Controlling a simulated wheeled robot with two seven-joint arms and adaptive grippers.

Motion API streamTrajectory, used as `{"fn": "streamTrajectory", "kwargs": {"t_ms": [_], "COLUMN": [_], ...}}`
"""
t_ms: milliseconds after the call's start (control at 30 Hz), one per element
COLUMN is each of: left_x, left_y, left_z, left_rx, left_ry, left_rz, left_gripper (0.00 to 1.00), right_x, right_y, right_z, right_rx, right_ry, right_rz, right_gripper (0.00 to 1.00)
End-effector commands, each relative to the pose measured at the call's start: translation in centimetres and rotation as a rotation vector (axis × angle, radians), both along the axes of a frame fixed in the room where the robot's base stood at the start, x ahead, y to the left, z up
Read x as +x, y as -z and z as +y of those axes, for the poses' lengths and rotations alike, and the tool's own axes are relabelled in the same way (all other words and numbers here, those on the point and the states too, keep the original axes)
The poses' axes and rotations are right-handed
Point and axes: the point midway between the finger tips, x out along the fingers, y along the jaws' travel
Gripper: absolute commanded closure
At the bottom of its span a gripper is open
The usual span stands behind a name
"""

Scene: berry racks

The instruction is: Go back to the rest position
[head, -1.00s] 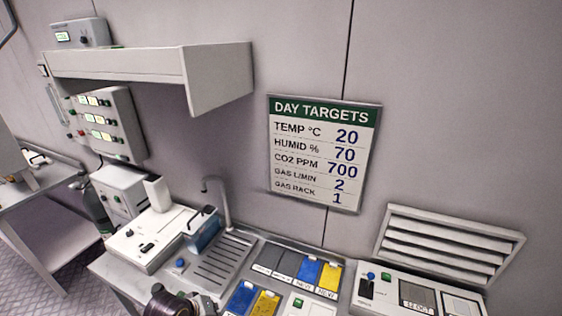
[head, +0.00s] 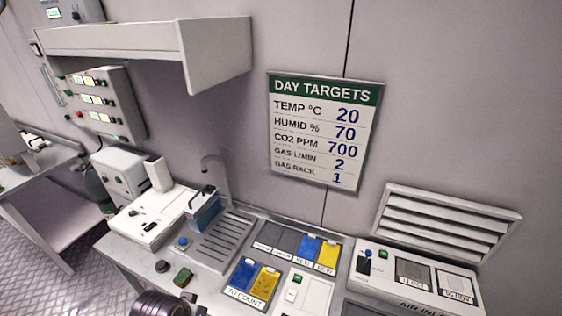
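No gripper shows clearly in the head view. A dark rounded part of my own arm (head: 168,303) comes in at the bottom edge, left of the middle, in front of the counter. Its fingers are out of the frame, and I cannot tell which arm it is.
A counter with a drain rack (head: 215,244), a blue container (head: 204,211), blue and yellow cards (head: 253,281) and an air inlet panel (head: 415,279) lies ahead. A shelf (head: 130,40) juts from the wall at upper left. A day targets sign (head: 324,128) hangs on the wall.

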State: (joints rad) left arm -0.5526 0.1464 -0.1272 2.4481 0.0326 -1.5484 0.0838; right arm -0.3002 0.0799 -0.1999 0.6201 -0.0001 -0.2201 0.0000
Motion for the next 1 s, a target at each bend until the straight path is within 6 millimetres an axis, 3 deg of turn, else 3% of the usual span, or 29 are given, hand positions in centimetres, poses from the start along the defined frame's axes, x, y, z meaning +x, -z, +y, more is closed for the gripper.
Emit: {"fn": "streamTrajectory", "kwargs": {"t_ms": [267, 767, 1000], "left_x": [-1.4, -0.1, 0.4], "left_y": [-0.6, 4.8, 10.0], "left_z": [0.5, 0.3, 0.2], "left_rx": [0.041, 0.039, 0.039], "left_ry": [0.052, 0.053, 0.054], "left_rz": [0.019, 0.036, 0.053], "left_gripper": [1.00, 1.00, 1.00], "right_x": [0.0, 0.0, 0.0], "right_y": [0.0, 0.3, 0.6], "right_z": [0.0, 0.0, 0.0], "right_rx": [0.000, 0.000, 0.000], "right_ry": [0.000, 0.000, 0.000], "right_rz": [0.000, 0.000, 0.000], "right_gripper": [0.60, 0.60, 0.60]}}
